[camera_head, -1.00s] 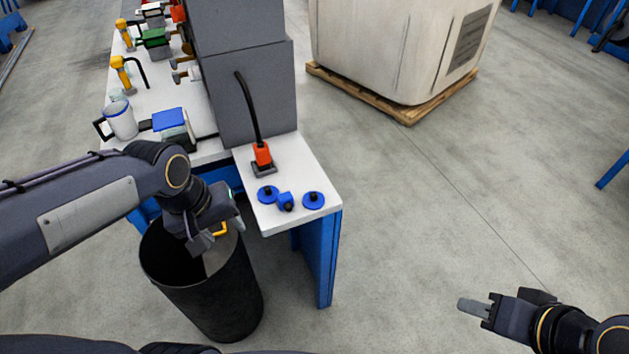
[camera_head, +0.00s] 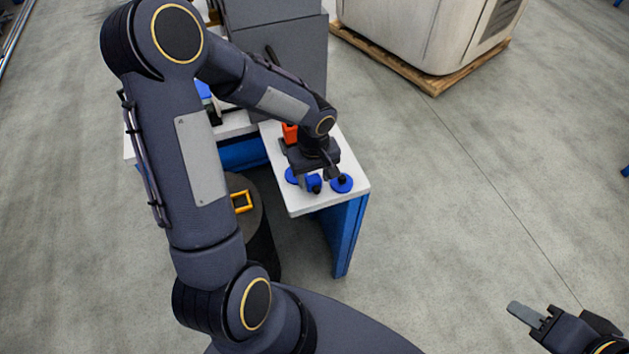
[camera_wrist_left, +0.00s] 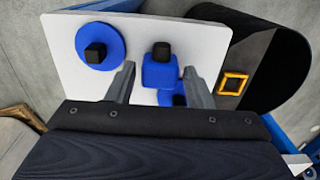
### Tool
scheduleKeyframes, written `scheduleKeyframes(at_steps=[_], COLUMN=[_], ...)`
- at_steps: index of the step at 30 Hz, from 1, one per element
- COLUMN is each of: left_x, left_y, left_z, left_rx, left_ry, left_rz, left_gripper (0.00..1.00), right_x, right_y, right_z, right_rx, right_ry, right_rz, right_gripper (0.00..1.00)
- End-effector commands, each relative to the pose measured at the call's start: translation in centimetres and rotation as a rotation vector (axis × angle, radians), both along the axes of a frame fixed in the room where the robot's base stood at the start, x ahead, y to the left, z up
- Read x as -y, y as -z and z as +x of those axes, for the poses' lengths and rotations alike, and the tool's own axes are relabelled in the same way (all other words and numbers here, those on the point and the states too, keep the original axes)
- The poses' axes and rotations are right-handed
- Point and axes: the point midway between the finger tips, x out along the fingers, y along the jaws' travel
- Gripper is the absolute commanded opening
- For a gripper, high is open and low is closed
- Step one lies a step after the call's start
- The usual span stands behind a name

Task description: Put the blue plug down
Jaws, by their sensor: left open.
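The blue plug (camera_head: 314,187), a small blue block with a black knob, sits on the white shelf (camera_head: 300,205) near its front edge. My left gripper (camera_head: 317,178) is open just above it. In the left wrist view the blue plug (camera_wrist_left: 158,74) shows between the two spread fingers, with gaps on both sides. A blue disc with a black knob (camera_head: 342,185) lies to its right, and another blue disc (camera_head: 291,176) to its left is partly hidden by the gripper. My right gripper (camera_head: 522,314) is over the floor at lower right; its finger gap does not show.
A dark bin (camera_head: 262,245) stands beside the shelf, with a yellow square frame (camera_head: 242,201) over it. An orange connector (camera_head: 290,133) stands behind my left gripper, before a grey cabinet (camera_head: 285,50). The floor to the right is clear up to a palletised white unit (camera_head: 430,30).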

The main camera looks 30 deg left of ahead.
Motion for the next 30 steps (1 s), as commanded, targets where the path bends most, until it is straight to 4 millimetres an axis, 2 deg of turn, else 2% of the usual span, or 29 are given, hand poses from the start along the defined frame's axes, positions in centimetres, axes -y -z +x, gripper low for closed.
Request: scheduleKeyframes(at_steps=[3, 11, 20, 30], left_x=[0.03, 0.01, 0.01, -0.01], left_y=[1.24, 1.44, 1.4, 0.79], left_z=[-0.01, 0.01, 0.02, 0.08], left_rx=[-0.001, 0.001, 0.001, 0.003], left_ry=[0.001, 0.0, 0.0, 0.001], left_rz=[0.0, -0.001, 0.0, 0.001], left_gripper=[0.47, 0.47, 0.09, 0.09], right_x=[0.0, 0.0, 0.0, 0.0], right_y=[0.08, 0.07, 0.07, -0.01], right_z=[0.0, 0.0, 0.0, 0.0], right_rx=[0.0, 0.0, 0.0, 0.0], right_ry=[0.0, 0.0, 0.0, 0.0], right_rz=[0.0, 0.0, 0.0, 0.0], right_gripper=[0.36, 0.36, 0.36, 0.36])
